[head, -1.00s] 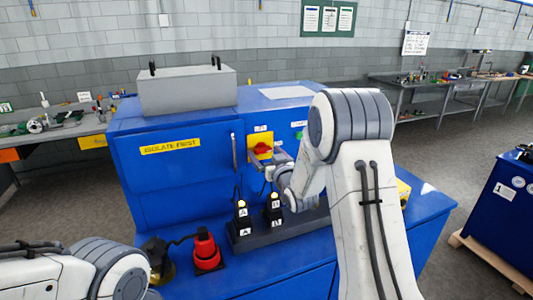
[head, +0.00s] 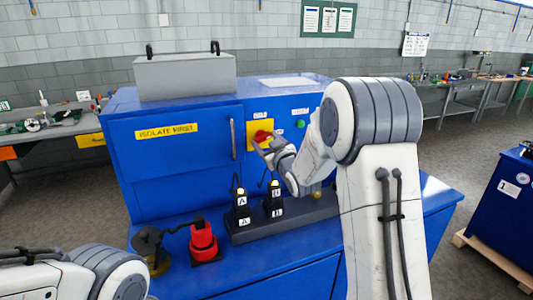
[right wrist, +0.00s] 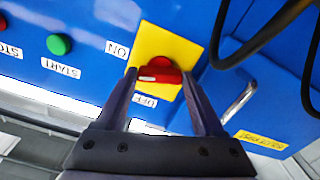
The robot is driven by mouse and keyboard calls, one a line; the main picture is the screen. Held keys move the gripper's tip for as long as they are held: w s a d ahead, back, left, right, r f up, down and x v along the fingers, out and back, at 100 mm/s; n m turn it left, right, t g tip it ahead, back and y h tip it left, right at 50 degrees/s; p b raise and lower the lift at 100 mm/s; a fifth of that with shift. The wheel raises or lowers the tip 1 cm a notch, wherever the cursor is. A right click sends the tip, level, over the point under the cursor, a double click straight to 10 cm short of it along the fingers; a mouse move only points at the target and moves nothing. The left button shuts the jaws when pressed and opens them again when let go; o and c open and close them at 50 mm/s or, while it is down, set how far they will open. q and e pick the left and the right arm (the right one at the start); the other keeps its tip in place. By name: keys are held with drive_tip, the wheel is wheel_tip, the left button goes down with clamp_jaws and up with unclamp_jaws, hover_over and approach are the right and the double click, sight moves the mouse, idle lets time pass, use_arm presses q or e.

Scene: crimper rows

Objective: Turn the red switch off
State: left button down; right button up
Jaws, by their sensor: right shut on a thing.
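The red switch (head: 262,136) is a rotary handle on a yellow plate (head: 253,128) on the blue cabinet front. My right gripper (head: 264,144) is at the switch, and its fingers stand on both sides of the handle. In the right wrist view the red switch (right wrist: 160,71) sits between the two fingertips (right wrist: 162,76), and the jaws are shut on it. An ON label (right wrist: 117,49) is left of the plate there, and an OFF label (right wrist: 145,101) is below the handle. Which label the handle points to is hard to tell. My left gripper is out of view.
A green START button (right wrist: 60,44) is beside the switch. A vertical door handle (head: 233,146) is on its other side. On the ledge below stand two black labelled blocks (head: 242,209) and a red plug-like part (head: 203,238) with a cable.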

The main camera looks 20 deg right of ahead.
drive_tip(key=shift+f+n+b, duration=0.1)
drive_tip(key=shift+n+b, duration=7.1)
drive_tip(key=shift+b, duration=2.2)
drive_tip(key=o, duration=1.4)
drive_tip(key=shift+s, duration=0.6)
drive_tip(key=s+b, duration=0.1)
drive_tip(key=s, duration=0.7)
drive_tip(key=shift+s+d, duration=0.15)
drive_tip(key=shift+s, duration=0.5)
drive_tip(key=shift+d, duration=0.1)
